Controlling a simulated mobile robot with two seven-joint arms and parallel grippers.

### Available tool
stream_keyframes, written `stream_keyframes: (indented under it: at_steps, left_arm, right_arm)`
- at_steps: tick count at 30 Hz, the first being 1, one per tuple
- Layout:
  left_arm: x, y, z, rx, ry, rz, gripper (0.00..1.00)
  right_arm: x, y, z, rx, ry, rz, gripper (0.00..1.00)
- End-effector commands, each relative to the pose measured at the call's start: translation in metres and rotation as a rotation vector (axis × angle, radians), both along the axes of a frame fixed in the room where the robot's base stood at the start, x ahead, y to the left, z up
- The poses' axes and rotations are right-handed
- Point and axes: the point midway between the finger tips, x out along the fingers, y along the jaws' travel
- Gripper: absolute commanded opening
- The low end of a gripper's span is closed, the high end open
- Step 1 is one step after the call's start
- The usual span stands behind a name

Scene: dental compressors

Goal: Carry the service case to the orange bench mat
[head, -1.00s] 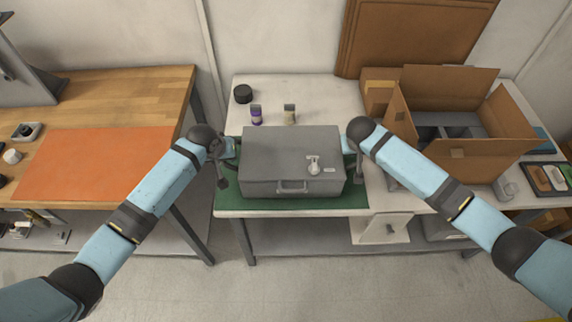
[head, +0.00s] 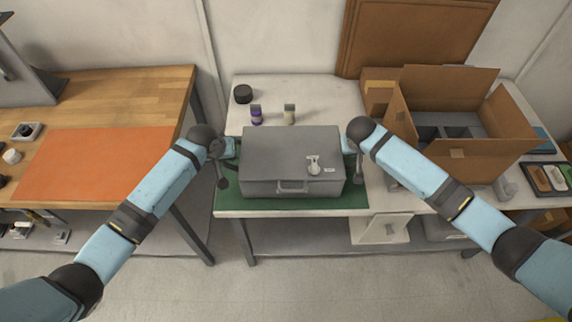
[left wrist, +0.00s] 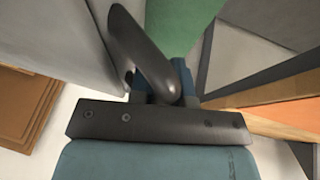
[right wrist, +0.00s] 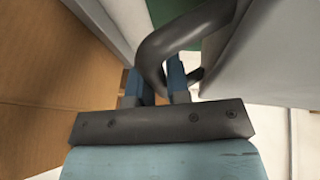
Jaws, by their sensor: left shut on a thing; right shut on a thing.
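The service case (head: 290,150) is a closed grey box with a front handle and a small white emblem on its lid. It sits level at the green mat (head: 225,200) on the middle table; I cannot tell whether it touches the mat. My left gripper (head: 230,148) is shut on the dark left side handle (left wrist: 145,55). My right gripper (head: 348,146) is shut on the dark right side handle (right wrist: 170,45). The orange bench mat (head: 95,163) lies flat and bare on the wooden bench at the left.
A black round tin (head: 243,94), a purple-labelled bottle (head: 256,115) and a pale bottle (head: 289,115) stand behind the case. An open carton (head: 485,155) stands at the right. A gap separates the wooden bench (head: 120,90) from the table. A small tray (head: 27,132) lies beside the orange mat.

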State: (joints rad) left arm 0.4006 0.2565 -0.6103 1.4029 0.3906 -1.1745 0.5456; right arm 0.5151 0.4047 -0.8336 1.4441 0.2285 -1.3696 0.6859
Motion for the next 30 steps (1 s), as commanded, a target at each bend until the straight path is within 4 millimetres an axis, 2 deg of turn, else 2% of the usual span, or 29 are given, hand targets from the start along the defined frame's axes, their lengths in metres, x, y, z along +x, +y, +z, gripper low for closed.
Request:
stream_keyframes:
  at_steps: [14,30]
  left_arm:
    - [0.001,0.0,0.005,-0.001,-0.003,0.0,0.0]
    - [0.001,0.0,0.049,-0.001,-0.002,0.0,0.0]
  right_arm:
    - [0.001,0.0,0.005,0.001,-0.003,0.0,0.0]
    - [0.001,0.0,0.049,0.001,-0.002,0.0,0.0]
